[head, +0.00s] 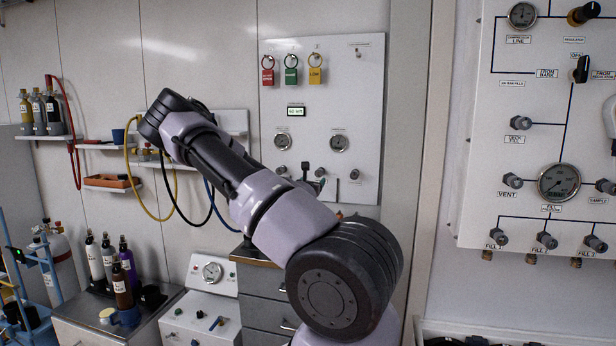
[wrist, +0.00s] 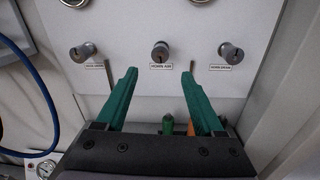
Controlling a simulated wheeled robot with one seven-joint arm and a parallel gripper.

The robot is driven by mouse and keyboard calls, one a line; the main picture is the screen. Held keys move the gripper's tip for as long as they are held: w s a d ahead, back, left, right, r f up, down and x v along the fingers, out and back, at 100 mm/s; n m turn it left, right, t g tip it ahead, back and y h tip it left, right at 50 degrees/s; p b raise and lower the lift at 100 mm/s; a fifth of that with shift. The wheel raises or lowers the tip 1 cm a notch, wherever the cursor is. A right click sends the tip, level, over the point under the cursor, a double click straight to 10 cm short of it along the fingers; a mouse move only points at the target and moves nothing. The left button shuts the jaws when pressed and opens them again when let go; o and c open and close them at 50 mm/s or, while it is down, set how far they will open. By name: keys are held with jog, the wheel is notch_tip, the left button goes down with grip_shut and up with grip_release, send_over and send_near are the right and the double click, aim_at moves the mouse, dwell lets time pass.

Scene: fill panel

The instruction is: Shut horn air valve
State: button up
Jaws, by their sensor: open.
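The horn air valve (wrist: 160,52) is a small grey round knob with a white "HORN AIR" label under it, on the white panel. It is the middle of three knobs in a row in the wrist view. My gripper (wrist: 158,74) has teal fingers spread apart and empty. In that picture the tips lie just below the knob, one to each side of the label. I see no contact with the knob. In the head view my gripper (head: 311,176) is at the lower part of the white panel, partly hidden by my arm.
Similar knobs sit to the left (wrist: 83,52) and right (wrist: 231,53) of the horn air valve. A blue hose (wrist: 38,75) hangs at left in the wrist view. Colored tags (head: 291,76) hang higher on the panel. A drawer cabinet (head: 262,297) stands below.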

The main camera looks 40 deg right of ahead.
aim_at(319, 174)
jog(key=x, duration=1)
jog(key=shift+d+f, duration=0.1)
jog(key=shift+d, duration=0.1)
grip_shut()
